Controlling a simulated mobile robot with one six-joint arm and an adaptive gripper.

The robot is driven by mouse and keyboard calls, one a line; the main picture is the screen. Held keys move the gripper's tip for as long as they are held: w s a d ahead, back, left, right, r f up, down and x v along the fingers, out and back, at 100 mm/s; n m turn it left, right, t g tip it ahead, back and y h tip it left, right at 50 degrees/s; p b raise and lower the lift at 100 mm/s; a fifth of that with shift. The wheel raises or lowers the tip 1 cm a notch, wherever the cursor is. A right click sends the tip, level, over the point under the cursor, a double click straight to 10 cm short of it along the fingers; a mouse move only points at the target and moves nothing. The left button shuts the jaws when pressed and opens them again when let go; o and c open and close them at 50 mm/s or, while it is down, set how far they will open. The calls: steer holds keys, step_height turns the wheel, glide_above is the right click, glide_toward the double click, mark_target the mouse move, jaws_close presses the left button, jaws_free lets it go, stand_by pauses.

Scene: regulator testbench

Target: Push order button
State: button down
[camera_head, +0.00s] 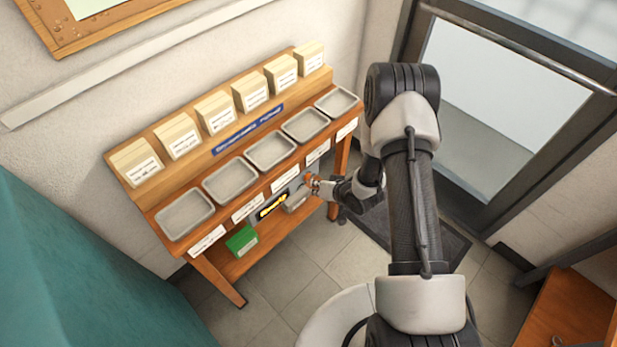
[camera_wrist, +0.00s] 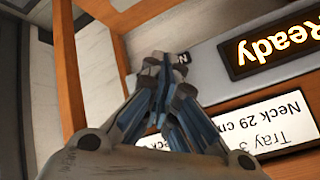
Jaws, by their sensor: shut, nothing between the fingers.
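My gripper (camera_head: 314,184) is shut and empty, close to the front panel of a wooden bench (camera_head: 162,215). In the wrist view its closed fingertips (camera_wrist: 168,72) are in front of the pale grey panel (camera_wrist: 200,28), beside a dark display (camera_wrist: 268,48) with glowing "Ready" text. The display also shows in the head view (camera_head: 272,206). A small dark mark with a letter (camera_wrist: 183,57) shows right by the fingertips. I cannot make out the order button; the fingers cover part of the panel. I cannot tell whether the fingertips touch it.
Several empty trays (camera_head: 186,214) line the bench top, with labelled card blocks (camera_head: 137,164) behind. A tray label (camera_wrist: 262,128) shows near the fingers. A green box (camera_head: 241,240) sits on the lower shelf. A teal surface (camera_head: 70,270) is at left; a door (camera_head: 500,90) is at right.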

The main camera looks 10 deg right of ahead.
steer(key=shift+w+a, duration=0.25)
steer(key=shift+w, duration=0.05)
steer(key=shift+w+a, duration=0.3)
steer(key=shift+w, duration=0.15)
stand_by(1.1)
steer(key=shift+s+d, duration=0.55)
steer(key=shift+s, duration=0.2)
steer(key=shift+s, duration=0.1)
steer(key=shift+s+d, duration=0.75)
steer(key=shift+s, duration=0.25)
steer(key=shift+s+d, duration=0.7)
steer(key=shift+s, duration=0.25)
